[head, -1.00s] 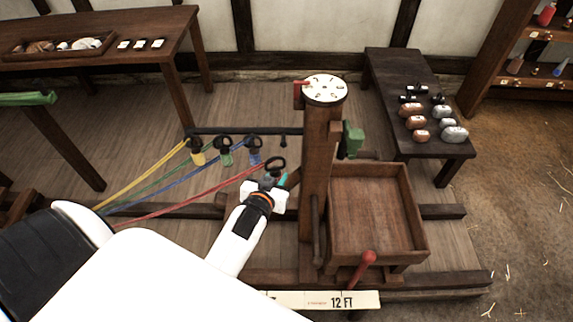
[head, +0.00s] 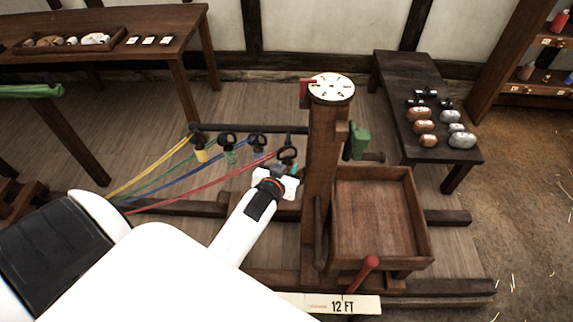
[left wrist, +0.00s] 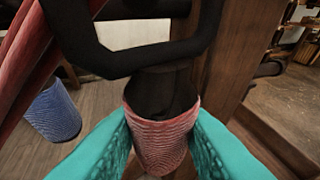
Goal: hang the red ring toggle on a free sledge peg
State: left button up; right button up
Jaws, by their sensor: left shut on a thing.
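The red ring toggle shows in the left wrist view as a red ribbed sleeve (left wrist: 160,138) with a black hook-like ring above it. My left gripper (head: 284,171), with teal fingers, is shut on that sleeve. In the head view the toggle's black ring (head: 287,153) stands up just in front of the dark sledge bar (head: 265,129), near its right end by the post. I cannot tell whether the ring touches a peg. Yellow (head: 201,155), green (head: 231,156) and blue (head: 258,157) toggles hang along the bar to the left. My right gripper is out of view.
A wooden post (head: 321,180) with a white dial on top stands close right of my left gripper. A red rope (head: 195,195) runs left from the toggle. A bench (head: 395,85) holds weights.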

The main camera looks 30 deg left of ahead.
pick_arm(q)
jog(key=shift+w+a+f+b, duration=0.2)
jog(key=shift+w+a+b, duration=0.25)
jog(key=shift+w, duration=0.35)
jog(key=shift+w+a+f+b, duration=0.25)
jog(key=shift+w+a, duration=0.25)
jog(key=shift+w, duration=0.35)
jog(key=shift+w+a+f+b, duration=0.15)
jog(key=shift+w+a+b, duration=0.3)
jog(key=shift+w, duration=0.35)
jog(key=shift+a, duration=0.1)
jog(key=o, duration=1.1)
jog(key=shift+c, duration=0.2)
jog(key=shift+f, duration=0.1)
jog(key=v, duration=1.2)
jog(key=shift+b, duration=0.35)
